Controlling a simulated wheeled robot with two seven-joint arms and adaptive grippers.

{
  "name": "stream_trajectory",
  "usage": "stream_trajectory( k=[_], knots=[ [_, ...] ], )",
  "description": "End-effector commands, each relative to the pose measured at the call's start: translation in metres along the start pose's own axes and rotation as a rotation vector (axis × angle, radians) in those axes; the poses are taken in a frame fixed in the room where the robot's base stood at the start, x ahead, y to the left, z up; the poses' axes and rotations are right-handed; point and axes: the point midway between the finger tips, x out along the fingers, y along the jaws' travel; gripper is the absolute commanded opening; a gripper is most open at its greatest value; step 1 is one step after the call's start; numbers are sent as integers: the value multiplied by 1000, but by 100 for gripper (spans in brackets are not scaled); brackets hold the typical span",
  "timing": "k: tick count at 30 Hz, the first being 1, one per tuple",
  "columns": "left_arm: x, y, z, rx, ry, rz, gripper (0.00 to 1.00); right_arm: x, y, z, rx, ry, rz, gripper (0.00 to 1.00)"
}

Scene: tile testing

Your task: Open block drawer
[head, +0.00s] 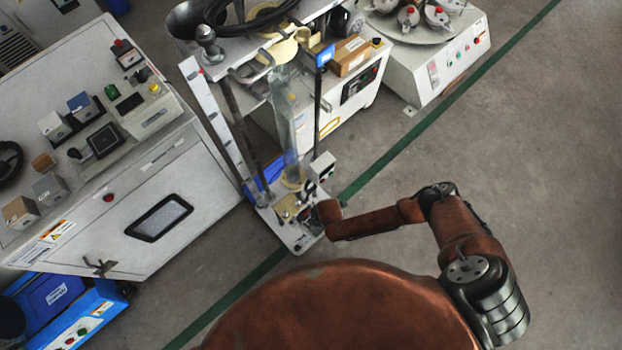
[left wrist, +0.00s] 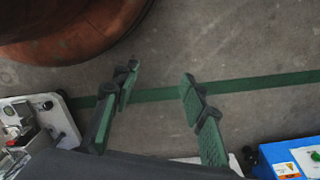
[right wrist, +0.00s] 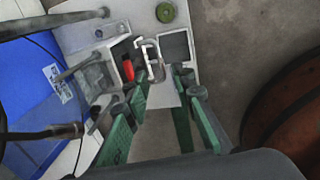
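No block drawer can be made out with certainty. Several small blocks (head: 49,187) sit on top of the big white cabinet (head: 130,165) at left in the head view. The cabinet front has a dark-framed window (head: 158,216) and a latch (head: 100,266). My right gripper (right wrist: 160,98) is open over the base of a tall test stand (head: 292,236). A silver clamp-like part (right wrist: 150,60) and a red part (right wrist: 128,70) lie just beyond its fingertips. My left gripper (left wrist: 158,80) is open and empty above bare floor. It is out of the head view.
A blue machine (head: 75,310) stands at lower left, beside the cabinet. A white machine with round fixtures (head: 436,65) stands at upper right. A green line (head: 440,108) crosses the grey floor. The floor at right is clear.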

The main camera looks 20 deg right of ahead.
Motion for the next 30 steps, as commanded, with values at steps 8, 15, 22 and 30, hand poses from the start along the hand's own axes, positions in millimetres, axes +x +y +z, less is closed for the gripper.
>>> stream_trajectory(
  k=[8,15,22,30],
  knots=[
    [-39,7,-6,-2,3,11,40,25,0,0,3,0,-1,24],
    [-82,14,-6,-4,3,23,40,47,-1,-1,4,2,-1,24],
    [-75,24,-21,6,61,53,40,68,-1,-1,5,2,-2,24],
    [-66,31,-33,11,108,72,40,75,0,0,5,1,2,24]
  ],
)
